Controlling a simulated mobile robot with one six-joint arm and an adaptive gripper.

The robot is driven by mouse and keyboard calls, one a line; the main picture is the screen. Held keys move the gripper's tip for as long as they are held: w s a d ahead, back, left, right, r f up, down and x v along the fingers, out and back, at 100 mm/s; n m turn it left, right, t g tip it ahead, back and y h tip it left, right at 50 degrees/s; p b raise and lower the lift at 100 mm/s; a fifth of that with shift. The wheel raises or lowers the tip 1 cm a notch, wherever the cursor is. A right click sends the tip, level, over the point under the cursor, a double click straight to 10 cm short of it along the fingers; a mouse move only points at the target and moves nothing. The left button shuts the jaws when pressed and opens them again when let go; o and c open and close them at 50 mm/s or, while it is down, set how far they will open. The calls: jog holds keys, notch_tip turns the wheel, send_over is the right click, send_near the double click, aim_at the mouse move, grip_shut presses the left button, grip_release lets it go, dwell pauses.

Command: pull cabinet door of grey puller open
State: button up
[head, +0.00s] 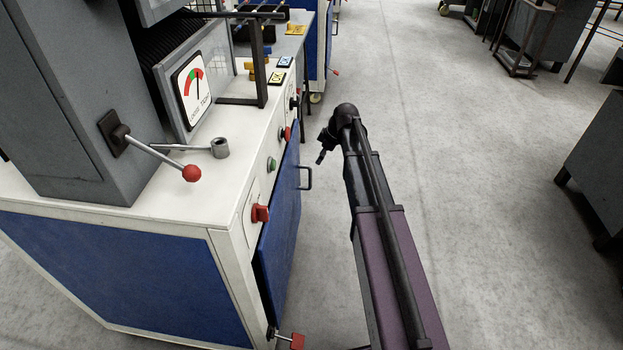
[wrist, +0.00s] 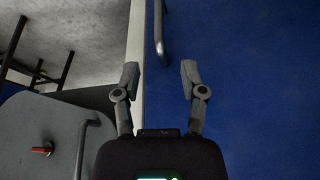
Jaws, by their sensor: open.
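The grey puller's cabinet has a blue door (head: 279,225) below its white top, with a dark gap along the door's near edge. A dark bar handle (head: 306,178) is on the door near its far end. In the wrist view a grey handle (wrist: 159,32) stands on the blue panel (wrist: 245,80), beyond my fingertips. My gripper (head: 322,148) is to the right of the cabinet in the head view, small and partly hidden by my arm. In the wrist view my gripper (wrist: 160,76) is open, with nothing between its fingers and the handle roughly in line with the gap.
A red knob (head: 260,213) and a green button (head: 271,164) sit on the cabinet's front. A red-tipped lever (head: 191,173) juts over the white top. A red-ended part (head: 297,341) sticks out low by the door. Grey floor (head: 440,150) to the right is clear.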

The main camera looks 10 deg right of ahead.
jog(key=b, duration=0.9)
send_over(310, 187)
jog(key=shift+w+d+f, duration=0.1)
jog(key=shift+w+f, duration=0.05)
jog(key=shift+f, duration=2.35)
jog(key=shift+w+f, duration=0.15)
jog(key=shift+f, duration=2.35)
